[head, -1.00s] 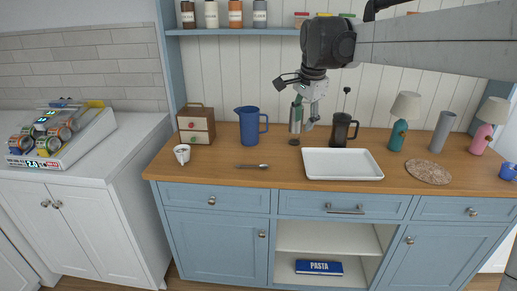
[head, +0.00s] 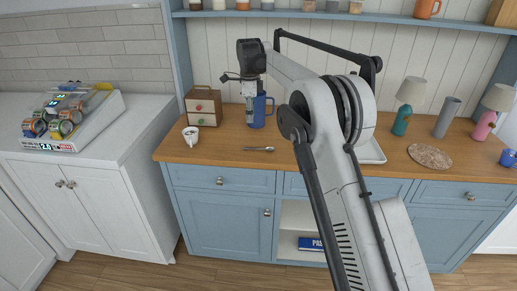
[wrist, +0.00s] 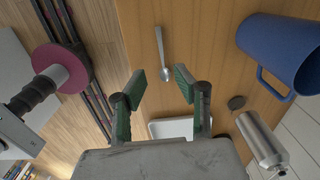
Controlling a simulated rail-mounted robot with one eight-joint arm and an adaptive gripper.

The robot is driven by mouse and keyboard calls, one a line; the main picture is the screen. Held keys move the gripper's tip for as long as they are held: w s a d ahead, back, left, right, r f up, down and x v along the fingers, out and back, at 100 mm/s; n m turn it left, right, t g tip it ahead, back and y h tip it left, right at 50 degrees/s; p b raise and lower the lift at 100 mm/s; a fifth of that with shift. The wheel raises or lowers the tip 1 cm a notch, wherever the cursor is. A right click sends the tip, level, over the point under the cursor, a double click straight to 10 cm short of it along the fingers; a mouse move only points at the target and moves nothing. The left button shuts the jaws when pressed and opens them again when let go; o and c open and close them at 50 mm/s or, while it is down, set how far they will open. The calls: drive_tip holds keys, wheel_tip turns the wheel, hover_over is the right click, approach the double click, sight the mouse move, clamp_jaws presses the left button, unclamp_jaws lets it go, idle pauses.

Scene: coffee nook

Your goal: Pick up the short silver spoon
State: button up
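The short silver spoon (head: 259,149) lies flat on the wooden counter, near its front edge and in front of the blue pitcher. In the wrist view the spoon (wrist: 161,50) lies beyond the fingertips, roughly in line with the gap between them, its bowl toward my gripper. My gripper (wrist: 160,85) is open, with green pads apart and nothing between them. In the head view my gripper (head: 250,118) hangs above the counter by the blue pitcher, behind and a little left of the spoon. Its fingers are too small to make out there.
The blue pitcher (head: 262,109) stands close to my gripper. A white cup (head: 191,135) and a small drawer box (head: 204,108) are to the left. A white tray (head: 371,152) is partly hidden by my arm. A silver cylinder (wrist: 265,140) shows in the wrist view.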

sight(249, 148)
drive_tip(key=f, duration=0.9)
drive_tip(key=a+f, duration=0.1)
drive_tip(key=f, duration=0.4)
drive_tip(key=shift+w+f, duration=0.15)
drive_tip(key=shift+f, duration=0.1)
clamp_jaws()
